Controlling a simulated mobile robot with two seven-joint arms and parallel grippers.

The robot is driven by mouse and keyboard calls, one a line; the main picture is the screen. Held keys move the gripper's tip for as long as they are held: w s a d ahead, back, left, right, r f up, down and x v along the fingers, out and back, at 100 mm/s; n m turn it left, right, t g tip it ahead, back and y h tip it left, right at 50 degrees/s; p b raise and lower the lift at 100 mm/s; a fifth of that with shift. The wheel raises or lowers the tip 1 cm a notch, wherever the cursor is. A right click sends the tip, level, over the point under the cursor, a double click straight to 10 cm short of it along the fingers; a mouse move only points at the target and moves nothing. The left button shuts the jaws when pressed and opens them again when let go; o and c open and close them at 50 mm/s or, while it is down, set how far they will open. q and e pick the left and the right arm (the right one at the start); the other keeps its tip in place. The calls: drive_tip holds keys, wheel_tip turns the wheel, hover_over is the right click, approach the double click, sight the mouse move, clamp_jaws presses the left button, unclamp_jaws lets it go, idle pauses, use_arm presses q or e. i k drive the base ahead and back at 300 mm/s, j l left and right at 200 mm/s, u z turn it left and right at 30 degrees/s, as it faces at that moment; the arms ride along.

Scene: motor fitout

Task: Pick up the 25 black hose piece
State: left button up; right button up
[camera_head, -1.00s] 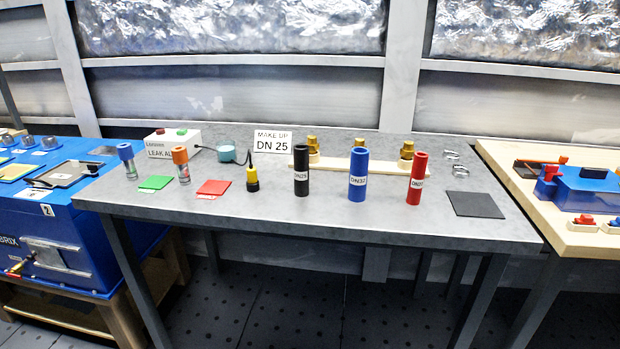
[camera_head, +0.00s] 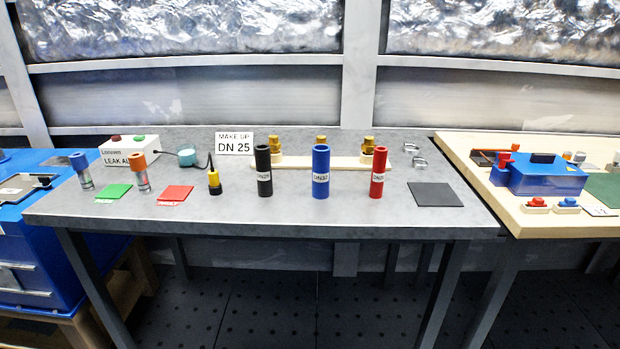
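A thinner red hose piece (camera_head: 377,172) stands further right. A sign (camera_head: 234,143) behind reads MAKE UP DN 25. Neither of my grippers shows in the head view.
A black and yellow tool (camera_head: 214,181) stands left of the black hose. Brass fittings on a wooden strip (camera_head: 296,162) lie behind the hoses. A black mat (camera_head: 436,194) lies at the right. The table's front strip is clear.

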sight(262, 154)
drive_tip(key=i, duration=1.25)
